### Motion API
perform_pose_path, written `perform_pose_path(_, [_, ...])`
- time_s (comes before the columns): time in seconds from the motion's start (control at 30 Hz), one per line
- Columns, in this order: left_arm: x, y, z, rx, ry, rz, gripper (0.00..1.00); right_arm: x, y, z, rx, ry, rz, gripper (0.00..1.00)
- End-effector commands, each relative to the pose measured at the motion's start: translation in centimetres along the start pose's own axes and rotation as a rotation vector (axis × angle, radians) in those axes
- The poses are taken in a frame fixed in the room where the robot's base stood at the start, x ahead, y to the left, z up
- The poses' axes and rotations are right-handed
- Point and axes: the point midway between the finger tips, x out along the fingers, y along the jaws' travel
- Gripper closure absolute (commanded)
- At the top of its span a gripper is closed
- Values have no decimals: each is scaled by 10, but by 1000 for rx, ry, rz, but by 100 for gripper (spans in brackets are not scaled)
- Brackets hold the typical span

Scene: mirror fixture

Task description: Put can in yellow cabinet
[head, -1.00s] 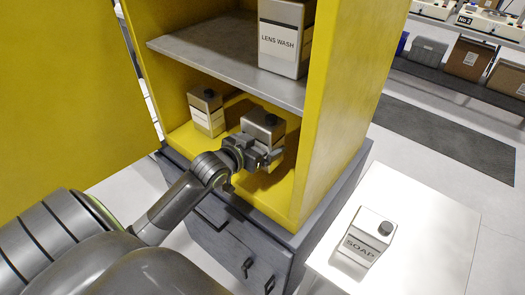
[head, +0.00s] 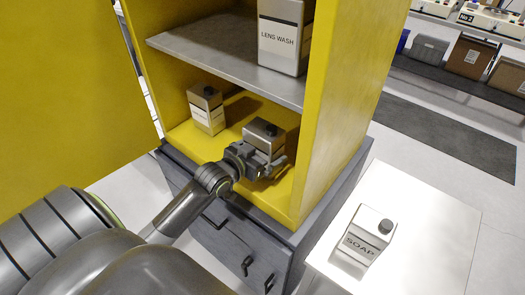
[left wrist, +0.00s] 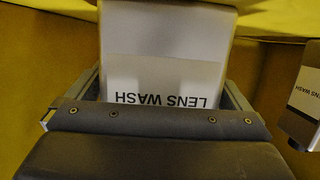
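The yellow cabinet (head: 338,110) stands open with a grey shelf inside. A metallic can with a black cap (head: 264,133) stands on the floor of its lower compartment. In the left wrist view this can (left wrist: 165,45) bears a white LENS WASH label, shown upside down. My left gripper (head: 264,163) is at the compartment's front, just before the can. Its fingers look spread on either side of the can, with narrow gaps in the left wrist view. The can's lower part is hidden by the gripper. My right gripper is out of view.
A similar can (head: 206,109) stands left in the same compartment. A larger LENS WASH container (head: 281,38) is on the shelf (head: 215,52) above. A SOAP container (head: 364,236) stands on a white table (head: 436,225) at right. The yellow door (head: 65,90) is open at left.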

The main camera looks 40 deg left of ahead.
Motion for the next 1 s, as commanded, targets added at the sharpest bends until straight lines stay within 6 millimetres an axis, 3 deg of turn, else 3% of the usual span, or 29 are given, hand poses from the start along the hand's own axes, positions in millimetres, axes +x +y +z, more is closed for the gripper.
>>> perform_pose_path(0.27, [-13,0,-2,1,-1,0,0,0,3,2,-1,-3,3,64])
perform_pose_path(0.7, [-98,0,-2,3,-2,1,0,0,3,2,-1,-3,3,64])
perform_pose_path(1.0, [-120,0,-3,1,0,0,0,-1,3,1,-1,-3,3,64])
